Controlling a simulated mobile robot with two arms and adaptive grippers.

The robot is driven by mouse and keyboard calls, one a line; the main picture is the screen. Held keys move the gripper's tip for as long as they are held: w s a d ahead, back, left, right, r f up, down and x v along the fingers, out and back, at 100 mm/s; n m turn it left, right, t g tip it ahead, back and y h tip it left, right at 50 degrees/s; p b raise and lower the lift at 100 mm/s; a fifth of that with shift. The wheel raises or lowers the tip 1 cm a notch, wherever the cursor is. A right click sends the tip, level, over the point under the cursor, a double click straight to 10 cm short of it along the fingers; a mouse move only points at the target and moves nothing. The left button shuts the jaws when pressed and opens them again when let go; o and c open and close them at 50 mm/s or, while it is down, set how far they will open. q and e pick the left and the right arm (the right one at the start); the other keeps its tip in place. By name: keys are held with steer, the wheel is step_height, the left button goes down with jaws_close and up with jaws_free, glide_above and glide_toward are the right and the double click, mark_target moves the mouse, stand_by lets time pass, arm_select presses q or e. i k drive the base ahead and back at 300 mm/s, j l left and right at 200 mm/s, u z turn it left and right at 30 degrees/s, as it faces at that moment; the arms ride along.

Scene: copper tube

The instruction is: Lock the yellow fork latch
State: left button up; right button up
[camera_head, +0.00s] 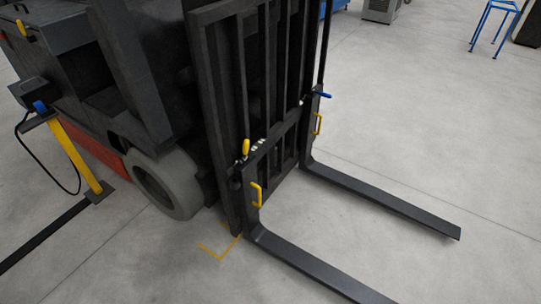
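The yellow fork latch (246,147) is a small yellow handle standing upright at the top of the near fork of a dark forklift. A blue latch handle (323,95) lies roughly sideways at the top of the far fork. The near fork (310,266) and the far fork (385,196) stretch out to the right, low over the floor. Each fork has a yellow grab handle, one on the near shank (257,195) and one on the far shank (318,123). Neither of my grippers is in view.
The forklift mast (227,95) and a grey wheel (168,186) fill the middle. A yellow post (80,158) with a cable stands at the left. A blue stool frame (493,22) is far off at the upper right. The floor right of the forks is clear.

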mark_target(246, 144)
steer(key=i+j, duration=0.7)
steer(key=i, duration=0.2)
